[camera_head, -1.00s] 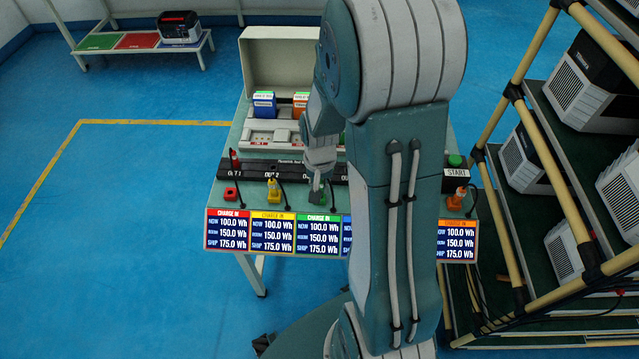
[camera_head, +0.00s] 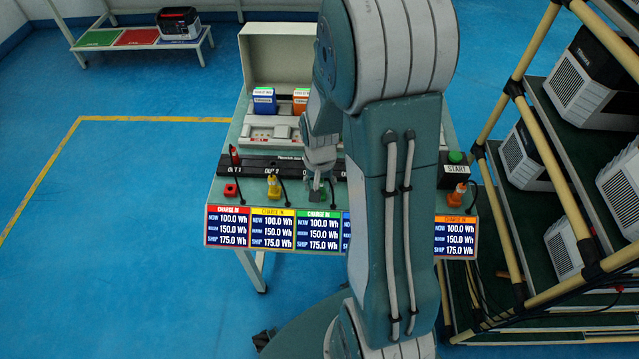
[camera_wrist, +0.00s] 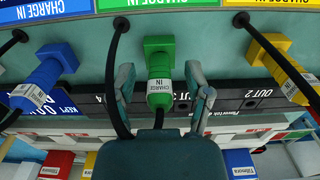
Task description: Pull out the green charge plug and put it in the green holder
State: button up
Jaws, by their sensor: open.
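The green charge plug (camera_wrist: 160,82), labelled CHARGE IN, sits in its green socket (camera_wrist: 159,45) on the bench front, under the green CHARGE IN screen (camera_wrist: 158,2) in the wrist view. My gripper (camera_wrist: 160,84) is open, with one finger on each side of the plug and visible gaps on both sides. In the head view my gripper (camera_head: 317,180) is over the green plug and partly hides it. A black strip (camera_head: 262,166) marked OUT lies behind the sockets; I cannot make out a separate green holder.
A yellow plug (camera_head: 273,188) and an orange plug (camera_head: 456,195) are in sockets either side. A blue plug (camera_wrist: 42,80) is close by. The red plug (camera_head: 234,156) stands in the strip, apart from the red socket (camera_head: 231,190). A black cable (camera_wrist: 112,80) runs past one finger.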

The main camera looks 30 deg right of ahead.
notch_tip(320, 180, up, 12)
jog(key=shift+f, duration=0.1)
dwell(0.5)
jog(key=s+a+r+n+t, duration=0.5)
jog(key=s+a+r+n, duration=0.1)
jog(key=s+a+r, duration=0.5)
notch_tip(320, 180, up, 3)
jog(key=shift+s+f+n+t, duration=0.15)
jog(key=shift+s+n+t, duration=0.2)
jog(key=shift+s, duration=0.45)
